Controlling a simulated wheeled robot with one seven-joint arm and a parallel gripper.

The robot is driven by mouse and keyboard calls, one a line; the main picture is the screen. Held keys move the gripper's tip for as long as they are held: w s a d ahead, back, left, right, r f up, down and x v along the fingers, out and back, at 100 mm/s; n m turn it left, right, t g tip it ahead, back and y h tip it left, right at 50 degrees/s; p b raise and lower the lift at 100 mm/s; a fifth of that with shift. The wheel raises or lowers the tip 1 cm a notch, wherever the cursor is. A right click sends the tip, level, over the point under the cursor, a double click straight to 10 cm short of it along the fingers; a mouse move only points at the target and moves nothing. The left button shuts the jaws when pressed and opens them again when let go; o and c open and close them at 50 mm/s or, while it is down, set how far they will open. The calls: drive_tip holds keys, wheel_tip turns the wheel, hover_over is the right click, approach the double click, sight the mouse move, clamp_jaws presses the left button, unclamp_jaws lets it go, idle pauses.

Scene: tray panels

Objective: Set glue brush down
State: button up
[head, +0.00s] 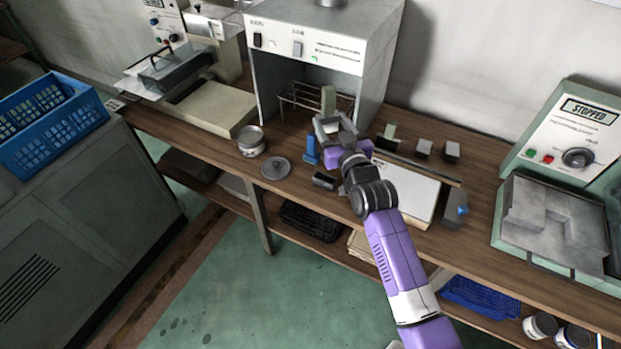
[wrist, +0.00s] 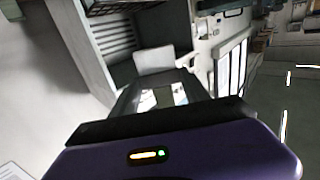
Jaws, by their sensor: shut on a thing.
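My gripper (head: 328,123) is over the bench in front of the open grey cabinet, above the bench top. It is shut on a pale grey-green, block-like piece (head: 328,100), which I take to be the glue brush; it stands up from the fingers. In the wrist view the same pale piece (wrist: 154,60) shows at the fingertips. Its bristles cannot be made out. A round metal tin (head: 251,142) stands on the wooden bench (head: 225,145) to the left, with a flat grey lid (head: 276,168) beside it.
A blue upright object (head: 311,151) and a dark cylinder (head: 325,181) are close to my gripper. A white panel (head: 408,188) lies to the right, with small dark blocks (head: 424,148) behind it. The grey cabinet (head: 310,50) holds a wire rack (head: 300,98). A green press (head: 565,150) stands far right.

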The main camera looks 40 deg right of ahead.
drive_tip(key=shift+s+f, duration=0.1)
drive_tip(key=shift+f, duration=0.25)
drive_tip(key=shift+d+f+b, duration=0.1)
drive_tip(key=shift+f+b, duration=7.05)
drive_tip(key=shift+f, duration=2.45)
drive_tip(key=shift+f+b, duration=0.25)
drive_tip(key=shift+b, duration=0.05)
drive_tip(key=o, duration=1.4)
drive_tip(key=shift+r, duration=0.1)
